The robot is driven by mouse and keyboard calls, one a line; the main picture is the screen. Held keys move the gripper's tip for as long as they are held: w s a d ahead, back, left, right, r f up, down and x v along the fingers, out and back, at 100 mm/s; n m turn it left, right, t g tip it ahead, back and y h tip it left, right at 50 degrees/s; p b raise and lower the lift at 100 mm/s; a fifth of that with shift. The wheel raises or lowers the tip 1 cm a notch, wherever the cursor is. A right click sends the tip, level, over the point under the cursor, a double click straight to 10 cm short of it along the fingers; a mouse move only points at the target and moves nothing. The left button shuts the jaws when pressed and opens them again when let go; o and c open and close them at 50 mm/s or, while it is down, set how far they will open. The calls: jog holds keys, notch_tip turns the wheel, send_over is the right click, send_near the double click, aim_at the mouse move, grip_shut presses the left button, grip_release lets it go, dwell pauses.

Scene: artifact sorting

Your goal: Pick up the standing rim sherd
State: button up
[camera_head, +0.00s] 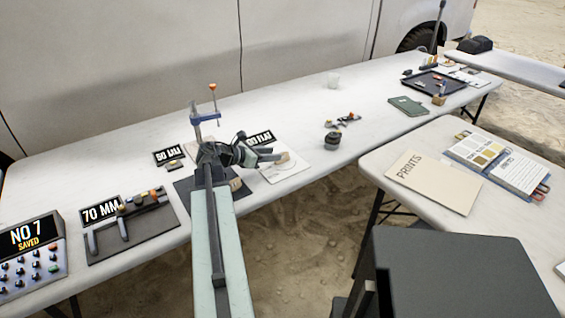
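My gripper (268,154) is dark grey and reaches over the middle of the long white table, at the edge of a white sheet (290,168). Its fingers point right; they are small here, and I cannot tell whether they are apart or hold anything. A small tan piece (236,184) shows beside my arm on a dark mat (190,196). I cannot tell whether it is the standing rim sherd, and I cannot pick that sherd out for sure. My arm hides part of the mat and the table behind it.
A "70 MM" gauge board (130,225) and a keypad box (30,255) lie left. A dark round pot (332,140) and small pieces (348,119) stand right. A side table holds a PRINTS folder (435,181).

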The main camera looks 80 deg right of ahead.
jog(key=x, duration=0.1)
jog(key=b+x, duration=0.1)
jog(key=x, duration=0.1)
jog(key=b+x, duration=0.1)
jog(key=x, duration=0.1)
jog(key=shift+s+a+f, duration=0.15)
jog(key=shift+s+a, duration=0.05)
jog(key=shift+s, duration=0.15)
grip_shut()
